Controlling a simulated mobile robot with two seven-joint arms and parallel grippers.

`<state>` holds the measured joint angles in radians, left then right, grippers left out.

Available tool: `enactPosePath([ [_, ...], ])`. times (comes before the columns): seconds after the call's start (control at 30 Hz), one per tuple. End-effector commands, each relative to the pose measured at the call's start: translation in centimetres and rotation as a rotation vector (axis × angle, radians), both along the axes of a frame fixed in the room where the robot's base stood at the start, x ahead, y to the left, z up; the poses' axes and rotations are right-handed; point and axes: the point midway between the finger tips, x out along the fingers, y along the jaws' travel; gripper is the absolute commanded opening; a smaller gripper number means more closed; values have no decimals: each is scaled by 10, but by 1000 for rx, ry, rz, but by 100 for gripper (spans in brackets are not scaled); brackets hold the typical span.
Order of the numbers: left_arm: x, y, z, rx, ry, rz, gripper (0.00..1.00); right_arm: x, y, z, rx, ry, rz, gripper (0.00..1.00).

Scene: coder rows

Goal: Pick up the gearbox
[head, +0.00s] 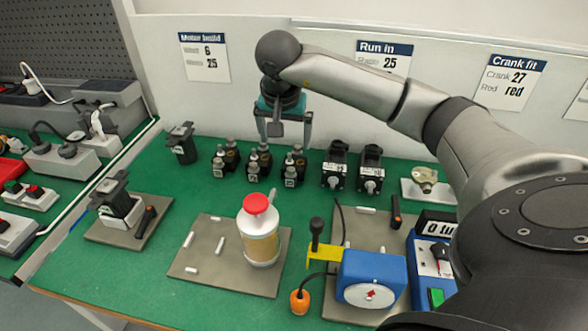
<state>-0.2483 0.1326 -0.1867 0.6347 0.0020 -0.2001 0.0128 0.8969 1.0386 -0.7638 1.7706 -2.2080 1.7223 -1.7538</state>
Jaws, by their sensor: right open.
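My right gripper (284,138) reaches in from the right and points down, its two fingers apart and nothing seen between them. It hangs over the back row of parts on the green table. Below it stand small black units with silver tops, one at the left (225,160), one in the middle (259,163) and one at the right (293,167). Two taller black units with silver shafts stand to their right, one nearer (335,166) and one farther right (370,170). I cannot tell for certain which unit is the gearbox. My left gripper is out of view.
A red-capped bottle (261,232) stands on a grey mat (205,267). A blue box (372,279) with a dial is at the front right. A black device (118,205) sits at the left, a dark part (181,144) at the back. A wall closes the back.

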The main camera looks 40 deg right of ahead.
Motion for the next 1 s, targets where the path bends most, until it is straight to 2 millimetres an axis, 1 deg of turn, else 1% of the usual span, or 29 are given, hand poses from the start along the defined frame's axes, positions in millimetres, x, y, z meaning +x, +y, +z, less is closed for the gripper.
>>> enactPosePath([
  [0.03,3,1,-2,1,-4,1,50,-2,-9,1,-31,7,-4,100],
  [0.1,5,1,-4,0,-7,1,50,-2,-16,0,-56,14,-8,100],
  [0.17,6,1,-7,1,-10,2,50,-1,-20,-7,-64,19,-9,100],
  [0.37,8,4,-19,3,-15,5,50,8,-32,-48,-61,21,-10,100],
  [0.43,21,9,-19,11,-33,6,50,12,-36,-63,-60,20,-11,100],
  [0.5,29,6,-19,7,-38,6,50,16,-39,-72,-60,18,-9,100],
  [0.63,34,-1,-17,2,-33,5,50,19,-43,-82,-59,16,-8,100],
  [0.87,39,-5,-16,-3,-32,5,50,21,-45,-89,-60,16,-9,100],
  [1.0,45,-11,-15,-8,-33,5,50,25,-46,-98,-57,15,-8,100],
])
